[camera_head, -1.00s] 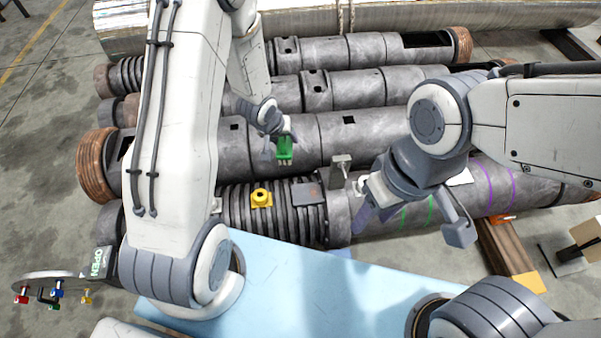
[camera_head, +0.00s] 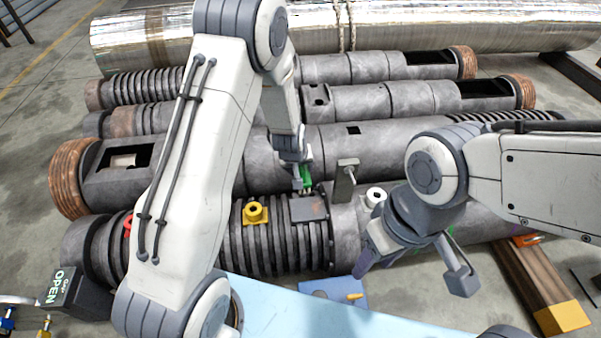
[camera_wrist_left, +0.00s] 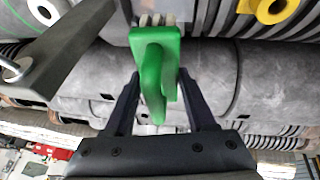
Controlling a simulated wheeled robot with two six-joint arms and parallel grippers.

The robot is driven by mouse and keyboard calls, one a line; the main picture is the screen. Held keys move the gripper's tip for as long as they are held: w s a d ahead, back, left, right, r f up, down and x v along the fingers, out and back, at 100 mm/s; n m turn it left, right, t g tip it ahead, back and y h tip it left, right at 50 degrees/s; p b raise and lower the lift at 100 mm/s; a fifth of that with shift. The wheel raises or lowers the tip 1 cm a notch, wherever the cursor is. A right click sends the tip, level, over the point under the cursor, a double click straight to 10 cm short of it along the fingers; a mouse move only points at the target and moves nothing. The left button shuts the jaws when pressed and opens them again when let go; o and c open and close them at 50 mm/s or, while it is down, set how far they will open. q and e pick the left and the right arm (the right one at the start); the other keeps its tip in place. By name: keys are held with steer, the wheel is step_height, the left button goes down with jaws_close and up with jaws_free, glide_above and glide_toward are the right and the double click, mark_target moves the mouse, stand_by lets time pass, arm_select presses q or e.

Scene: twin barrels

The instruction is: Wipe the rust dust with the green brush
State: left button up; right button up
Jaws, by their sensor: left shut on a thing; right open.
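The green brush (camera_head: 306,175) is in my left gripper (camera_head: 299,178), whose fingers close on its handle. It hangs over the front barrels, just behind a dark square plate (camera_head: 309,208) on the ribbed section. In the left wrist view the green brush (camera_wrist_left: 156,65) sits between the fingers of my left gripper (camera_wrist_left: 157,85), its pale bristles at the far end. Contact between bristles and a barrel cannot be told. I cannot make out the rust dust. My right gripper (camera_head: 412,270) is open and empty, above the front barrel's right part.
A grey upright bracket (camera_head: 345,182) stands close to the brush's right. Yellow (camera_head: 255,212) and white (camera_head: 376,196) ring fittings sit on the front barrel. A blue box (camera_head: 335,290) lies in front. More barrels and a large shiny pipe (camera_head: 400,28) lie behind.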

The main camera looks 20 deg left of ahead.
arm_select(q)
steer(key=shift+f+b, duration=2.95)
steer(key=shift+f, duration=0.45)
steer(key=shift+r, duration=0.1)
